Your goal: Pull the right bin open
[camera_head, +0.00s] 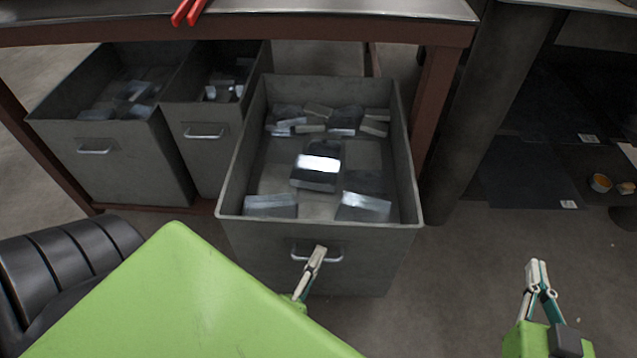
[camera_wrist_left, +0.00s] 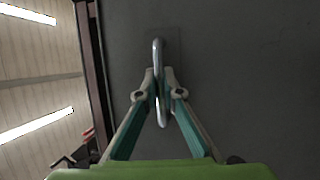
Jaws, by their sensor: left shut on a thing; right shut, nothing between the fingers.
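The right bin (camera_head: 398,165) is a grey metal box pulled out from under the workbench, with its open top showing several metal blocks inside. Its front handle (camera_head: 335,257) is a metal bar. My left gripper (camera_head: 318,252) is shut on this handle, its fingers to either side of the bar. The left wrist view shows the handle (camera_wrist_left: 160,60) between the fingertips (camera_wrist_left: 159,82), close against the grey bin front. My right gripper (camera_head: 537,264) is shut and empty, low at the right, apart from the bin. My green left arm hides part of the floor in front.
Two other grey bins (camera_head: 105,165) and (camera_head: 205,165) stand under the workbench (camera_head: 300,8) to the left. A brown bench leg (camera_head: 437,95) and a dark post (camera_head: 485,120) stand right of the open bin. A black ribbed seat (camera_head: 60,265) is at lower left. Floor (camera_head: 460,290) is clear between bin and right gripper.

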